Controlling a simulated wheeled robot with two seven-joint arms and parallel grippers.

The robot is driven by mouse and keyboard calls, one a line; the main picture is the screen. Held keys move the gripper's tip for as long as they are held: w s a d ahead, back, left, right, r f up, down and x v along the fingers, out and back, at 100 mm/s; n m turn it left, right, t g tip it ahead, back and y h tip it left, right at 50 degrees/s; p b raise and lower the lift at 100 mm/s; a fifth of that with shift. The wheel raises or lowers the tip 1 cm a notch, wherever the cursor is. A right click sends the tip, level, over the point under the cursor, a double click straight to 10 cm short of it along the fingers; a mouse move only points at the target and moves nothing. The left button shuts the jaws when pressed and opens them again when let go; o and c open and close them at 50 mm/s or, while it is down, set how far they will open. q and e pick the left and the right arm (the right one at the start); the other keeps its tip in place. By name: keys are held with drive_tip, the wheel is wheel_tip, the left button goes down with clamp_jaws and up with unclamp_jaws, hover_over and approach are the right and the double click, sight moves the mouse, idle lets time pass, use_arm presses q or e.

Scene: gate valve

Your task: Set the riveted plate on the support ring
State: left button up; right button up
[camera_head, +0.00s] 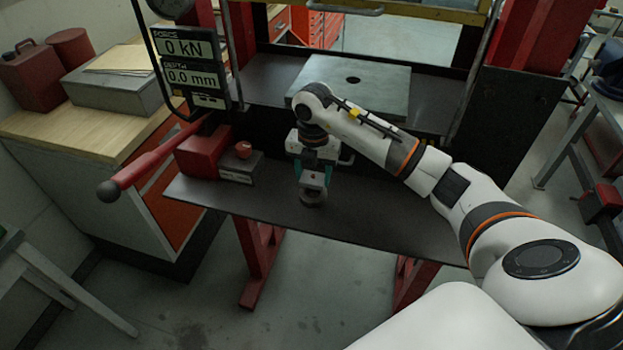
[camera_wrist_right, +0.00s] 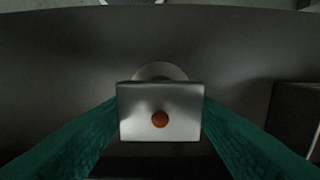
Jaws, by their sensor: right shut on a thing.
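The riveted plate (camera_wrist_right: 138,126) is a small square grey metal plate with an orange-brown rivet (camera_wrist_right: 159,119) near its middle. My right gripper (camera_wrist_right: 160,112) is shut on it, with a teal finger at each side edge. In the head view my right gripper (camera_head: 313,178) points down over the dark lower shelf, holding the plate (camera_head: 311,179). The support ring (camera_head: 312,199) is a round grey metal piece on that shelf, just below the plate. In the wrist view the ring (camera_wrist_right: 160,71) shows past the plate's far edge; the plate hides the rest. Whether they touch is unclear. My left gripper is out of view.
The lower shelf (camera_head: 385,215) is bare to the right. A red lever (camera_head: 150,160) sticks out at left. A thick plate with a hole (camera_head: 385,82) lies on the upper bed.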

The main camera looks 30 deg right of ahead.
sight(313, 176)
wheel_tip(313, 176, down, 2)
drive_tip(key=shift+f+p, duration=0.25)
drive_tip(key=shift+p, duration=0.15)
drive_tip(key=shift+f, duration=0.3)
drive_tip(key=shift+f, duration=0.1)
drive_tip(key=shift+f, duration=0.15)
drive_tip(key=o, duration=1.1)
drive_tip(key=shift+c, duration=0.2)
